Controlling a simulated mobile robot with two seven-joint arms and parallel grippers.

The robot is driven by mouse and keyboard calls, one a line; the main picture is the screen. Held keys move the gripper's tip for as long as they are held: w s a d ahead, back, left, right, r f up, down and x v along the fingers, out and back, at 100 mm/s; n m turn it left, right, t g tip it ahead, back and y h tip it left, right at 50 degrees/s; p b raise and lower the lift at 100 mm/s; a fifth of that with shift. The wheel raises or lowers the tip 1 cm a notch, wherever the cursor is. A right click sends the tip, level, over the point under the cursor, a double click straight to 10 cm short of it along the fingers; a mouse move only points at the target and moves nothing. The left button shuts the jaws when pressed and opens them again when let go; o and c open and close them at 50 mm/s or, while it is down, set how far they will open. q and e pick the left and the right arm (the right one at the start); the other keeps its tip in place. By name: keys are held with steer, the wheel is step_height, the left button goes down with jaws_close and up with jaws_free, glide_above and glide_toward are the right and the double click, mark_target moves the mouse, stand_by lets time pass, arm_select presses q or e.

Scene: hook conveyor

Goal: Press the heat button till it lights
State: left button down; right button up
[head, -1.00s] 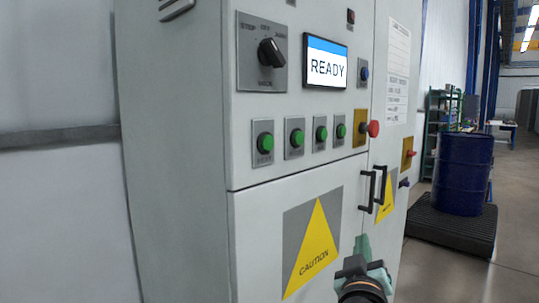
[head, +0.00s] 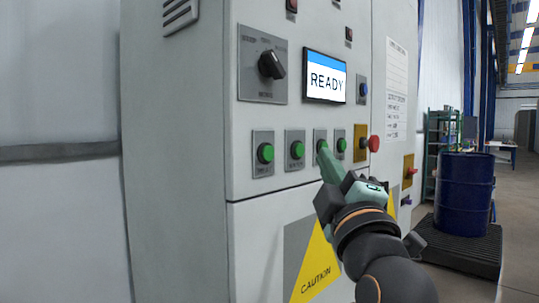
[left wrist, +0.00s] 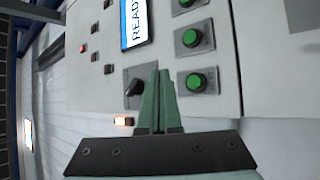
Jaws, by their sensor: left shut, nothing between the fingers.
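A row of several green push buttons sits on the grey cabinet front (head: 240,175): the first from the left (head: 265,153), the second (head: 297,150), the third (head: 322,145) and the fourth (head: 341,145). Their labels are too small to read, so I cannot tell which is heat. None looks clearly lit. My left gripper (head: 327,158) is shut and empty, its green tips overlapping the lower part of the third button; contact cannot be told. In the left wrist view, the shut fingers (left wrist: 157,75) point at the panel beside green buttons (left wrist: 196,82). My right gripper is not in view.
A screen (head: 324,76) reads READY, beside a black rotary knob (head: 271,64). A red mushroom button (head: 374,143) on a yellow plate sits right of the row. A blue drum (head: 465,195) stands at the right.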

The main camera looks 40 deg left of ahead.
mark_target(268, 154)
arm_select(q)
steer(key=a+p, duration=0.1)
steer(key=a, duration=0.7)
steer(key=shift+w+a, duration=0.35)
steer(key=shift+a, duration=0.05)
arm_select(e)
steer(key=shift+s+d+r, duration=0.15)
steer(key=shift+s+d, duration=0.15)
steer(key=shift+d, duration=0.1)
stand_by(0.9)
arm_select(q)
steer(key=shift+a, duration=0.1)
stand_by(0.4)
steer(key=shift+a, duration=0.3)
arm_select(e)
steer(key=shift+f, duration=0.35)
